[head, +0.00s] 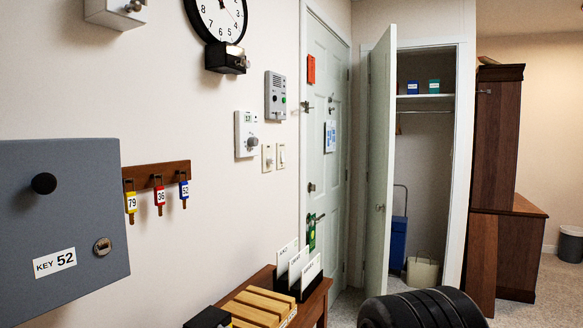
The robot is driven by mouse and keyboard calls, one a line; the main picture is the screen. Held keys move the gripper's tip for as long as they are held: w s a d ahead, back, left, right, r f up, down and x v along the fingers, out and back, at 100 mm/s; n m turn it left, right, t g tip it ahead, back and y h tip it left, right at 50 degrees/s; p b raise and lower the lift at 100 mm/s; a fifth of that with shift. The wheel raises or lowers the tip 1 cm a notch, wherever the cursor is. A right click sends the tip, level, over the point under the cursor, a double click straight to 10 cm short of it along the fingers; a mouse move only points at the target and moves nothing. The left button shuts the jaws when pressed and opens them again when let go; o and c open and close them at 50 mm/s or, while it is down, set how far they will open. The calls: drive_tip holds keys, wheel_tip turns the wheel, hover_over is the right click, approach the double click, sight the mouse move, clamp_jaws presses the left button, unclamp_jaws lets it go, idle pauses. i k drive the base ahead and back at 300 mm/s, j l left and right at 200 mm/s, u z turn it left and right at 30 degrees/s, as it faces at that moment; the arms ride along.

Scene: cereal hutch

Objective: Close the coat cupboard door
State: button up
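The coat cupboard door (381,150) is a pale grey-green panel in the middle right of the head view. It stands wide open, swung out toward me from the left side of the cupboard opening. A small round knob (379,208) sits on its face. The open coat cupboard (428,155) shows a white shelf (426,98) with blue and green boxes, a hanging rail, a blue hand cart (398,238) and a cream bin (422,272) on its floor. The door hides part of the inside. My gripper is not in view.
A closed entry door (328,110) stands left of the cupboard. A wooden table (314,306) with a card rack juts in at the lower middle. A grey key box (70,225) is near left. A dark wooden hutch (497,160) stands right of the cupboard. Little carpet shows before the opening.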

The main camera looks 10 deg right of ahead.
sight(383, 77)
drive_tip(key=j+z, duration=0.15)
drive_tip(key=z, duration=0.25)
drive_tip(key=j+z, duration=0.15)
drive_tip(key=z, duration=0.2)
